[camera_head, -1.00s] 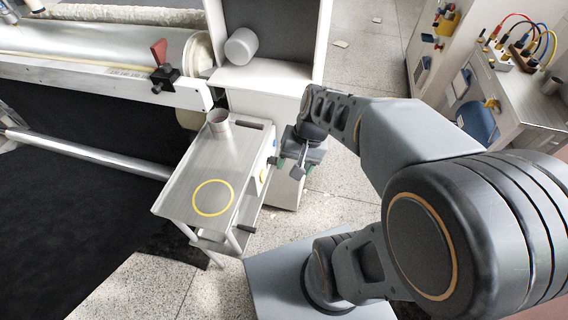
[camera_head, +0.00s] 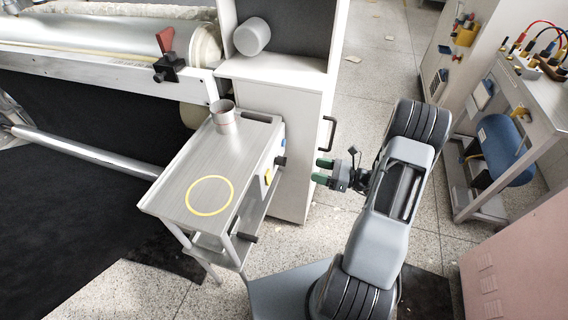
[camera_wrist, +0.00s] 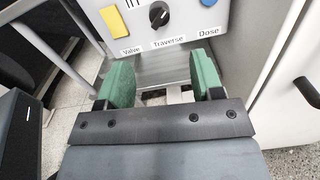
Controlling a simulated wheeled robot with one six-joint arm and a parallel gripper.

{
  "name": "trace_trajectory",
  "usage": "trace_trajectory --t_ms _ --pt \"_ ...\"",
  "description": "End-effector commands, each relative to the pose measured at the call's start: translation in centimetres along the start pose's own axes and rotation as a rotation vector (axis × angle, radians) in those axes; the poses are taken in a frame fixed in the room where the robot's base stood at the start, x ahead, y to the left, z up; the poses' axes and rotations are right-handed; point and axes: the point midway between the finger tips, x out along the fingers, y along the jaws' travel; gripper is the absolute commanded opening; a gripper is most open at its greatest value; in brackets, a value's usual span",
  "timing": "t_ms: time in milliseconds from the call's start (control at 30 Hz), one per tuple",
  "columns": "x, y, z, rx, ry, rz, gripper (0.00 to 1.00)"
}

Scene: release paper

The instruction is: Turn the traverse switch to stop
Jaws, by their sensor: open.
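The traverse switch is a black rotary knob (camera_wrist: 158,14) on a light panel (camera_wrist: 183,18) in the wrist view, above the label "Traverse". Its exact pointer setting is too small to read. A yellow piece labelled "Valve" sits to its left and a blue knob labelled "Dose" to its right. In the head view the black knob (camera_head: 280,160) sticks out of the right side of the metal cart. My gripper (camera_head: 321,171) is to the right of the knob, apart from it. Its green fingers (camera_wrist: 161,80) are open with nothing between them.
A metal cup (camera_head: 223,117) stands on the cart top (camera_head: 190,160), behind a yellow ring marking. A white cabinet (camera_head: 300,150) with a black handle (camera_head: 329,133) stands behind my gripper. A bench (camera_head: 535,100) with cables is at the right. Speckled floor lies between.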

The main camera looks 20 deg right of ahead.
Motion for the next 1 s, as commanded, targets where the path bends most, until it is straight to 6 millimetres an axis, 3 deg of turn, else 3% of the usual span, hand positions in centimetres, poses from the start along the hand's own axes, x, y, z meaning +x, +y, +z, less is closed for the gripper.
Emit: trace_trajectory --t_ms 500,700,1000 --pt "9.5 0.2 0.0 -0.002 0.002 0.006 0.61" --pt "11.6 0.1 0.0 -0.002 0.003 0.004 0.61" --pt "12.5 0.1 0.0 -0.001 0.002 0.003 0.61"
